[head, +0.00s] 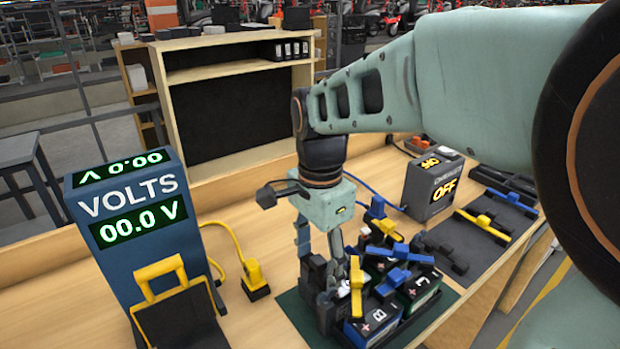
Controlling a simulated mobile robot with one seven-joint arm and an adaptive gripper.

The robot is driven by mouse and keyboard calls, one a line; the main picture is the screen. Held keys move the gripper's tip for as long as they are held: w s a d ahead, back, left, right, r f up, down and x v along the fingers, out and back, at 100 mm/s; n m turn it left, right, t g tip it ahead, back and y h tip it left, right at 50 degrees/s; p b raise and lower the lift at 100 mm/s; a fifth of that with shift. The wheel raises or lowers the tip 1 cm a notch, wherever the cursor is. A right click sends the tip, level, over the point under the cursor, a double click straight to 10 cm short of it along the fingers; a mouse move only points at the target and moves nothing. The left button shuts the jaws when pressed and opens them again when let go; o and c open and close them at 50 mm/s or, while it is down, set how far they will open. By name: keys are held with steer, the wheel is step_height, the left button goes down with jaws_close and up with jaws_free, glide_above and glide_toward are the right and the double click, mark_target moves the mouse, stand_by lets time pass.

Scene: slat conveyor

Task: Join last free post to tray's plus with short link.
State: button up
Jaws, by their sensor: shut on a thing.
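My gripper (320,268) points down at the left side of the battery tray (413,322). It is shut on a dark piece (319,285), seemingly a black link, partly hidden by the fingers. A yellow link (356,287) lies just right of the held piece. I cannot tell whether the held piece touches any post, nor which post is free.
A blue voltmeter (135,240) reads 00.0 V; its yellow-plugged lead (254,278) rests on the bench. A grey box (433,187) showing OFF stands behind. A black link (445,252), a yellow link (483,225) and a blue link (512,201) lie to the right.

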steer(key=o, duration=1.1)
steer(key=shift+f, duration=0.1)
